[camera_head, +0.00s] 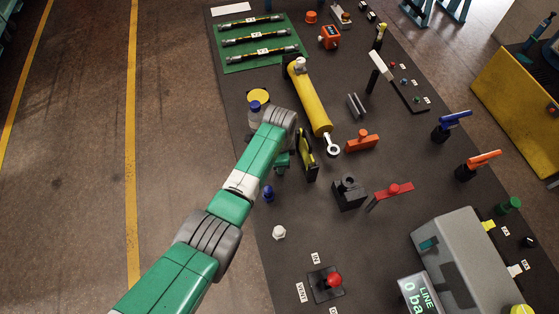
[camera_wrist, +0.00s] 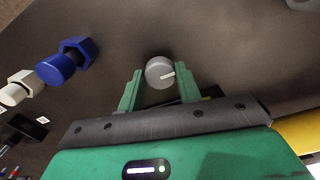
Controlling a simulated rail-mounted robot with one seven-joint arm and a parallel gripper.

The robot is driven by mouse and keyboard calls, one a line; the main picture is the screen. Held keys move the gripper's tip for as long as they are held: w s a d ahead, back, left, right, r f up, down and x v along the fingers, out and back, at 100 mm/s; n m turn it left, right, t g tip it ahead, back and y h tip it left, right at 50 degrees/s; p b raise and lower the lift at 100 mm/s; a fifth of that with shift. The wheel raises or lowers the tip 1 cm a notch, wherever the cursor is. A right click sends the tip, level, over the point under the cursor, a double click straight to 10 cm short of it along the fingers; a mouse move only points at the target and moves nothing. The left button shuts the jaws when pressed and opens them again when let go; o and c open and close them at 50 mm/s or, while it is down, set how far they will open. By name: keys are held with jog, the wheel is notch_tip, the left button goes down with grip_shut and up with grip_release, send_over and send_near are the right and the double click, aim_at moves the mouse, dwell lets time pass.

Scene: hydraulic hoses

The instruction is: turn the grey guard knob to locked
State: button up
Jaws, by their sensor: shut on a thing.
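The grey guard knob (camera_wrist: 160,72) is a round grey cap with a white pointer line, seen in the wrist view. Its line points to the right in that picture. My gripper (camera_wrist: 161,82) has its two green fingers on either side of the knob and is shut on it. In the head view my gripper (camera_head: 283,162) is at the table's left side, beside the black and yellow part. The knob is hidden there behind my arm and gripper. No lock marking around the knob can be read.
A blue hex plug (camera_wrist: 68,60) and a white plug (camera_wrist: 18,88) stand left of my gripper in the wrist view. A yellow cylinder (camera_head: 311,100), a black block (camera_head: 348,192) and an orange-handled valve (camera_head: 362,141) stand to the right in the head view.

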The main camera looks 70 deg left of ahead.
jog(key=o, duration=1)
notch_tip(320, 180, up, 8)
jog(key=shift+f+p, duration=0.1)
jog(key=shift+p, duration=0.8)
